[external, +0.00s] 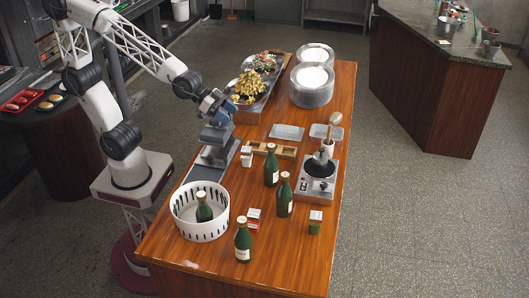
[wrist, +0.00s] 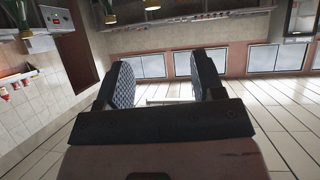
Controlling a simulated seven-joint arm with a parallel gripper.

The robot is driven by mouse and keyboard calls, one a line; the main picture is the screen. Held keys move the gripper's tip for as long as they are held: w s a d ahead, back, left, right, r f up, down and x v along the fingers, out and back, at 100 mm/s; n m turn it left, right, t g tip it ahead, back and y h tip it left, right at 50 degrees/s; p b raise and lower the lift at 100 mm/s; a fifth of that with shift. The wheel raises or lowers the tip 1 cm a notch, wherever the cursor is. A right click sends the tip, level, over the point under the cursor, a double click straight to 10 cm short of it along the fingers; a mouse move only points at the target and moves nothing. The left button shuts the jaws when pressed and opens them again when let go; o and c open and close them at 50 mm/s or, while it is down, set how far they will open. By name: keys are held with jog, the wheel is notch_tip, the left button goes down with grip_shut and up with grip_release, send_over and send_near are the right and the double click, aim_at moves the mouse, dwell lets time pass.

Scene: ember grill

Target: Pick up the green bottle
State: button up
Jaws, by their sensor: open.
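Several dark green bottles with pale labels stand on the wooden table. One green bottle (external: 271,166) is near the table's middle, a second (external: 284,196) stands just in front and right of it, and a third (external: 243,241) is near the front edge. Another green bottle (external: 204,208) stands inside a round white slotted basket (external: 188,229) at the front left. My gripper (wrist: 165,78) is open and empty in the wrist view, facing across the room. In the external view my gripper (external: 217,105) is above the table's left side, apart from every bottle; its fingers are hard to make out.
A grey device (external: 214,156) stands on the table below my gripper. A metal appliance (external: 317,184) is right of the bottles. Stacked plates (external: 312,92) and food trays (external: 250,90) fill the far end. The front right corner is clear.

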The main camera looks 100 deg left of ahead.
aim_at(271, 165)
jog(key=w+d+t+y, duration=0.1)
jog(key=w+d+t, duration=0.2)
jog(key=w+t, duration=0.55)
notch_tip(271, 165, down, 11)
jog(key=w+g, duration=0.2)
jog(key=shift+w+d+n, duration=0.15)
jog(key=shift+w+n, duration=0.2)
jog(key=shift+n, duration=0.05)
jog(key=shift+w+g, duration=0.1)
jog(key=shift+g, duration=0.15)
jog(key=shift+w, duration=1.2)
jog(key=shift+w, duration=0.15)
jog(key=shift+w+d, duration=0.15)
jog(key=shift+w, duration=2.3)
jog(key=shift+c, duration=0.3)
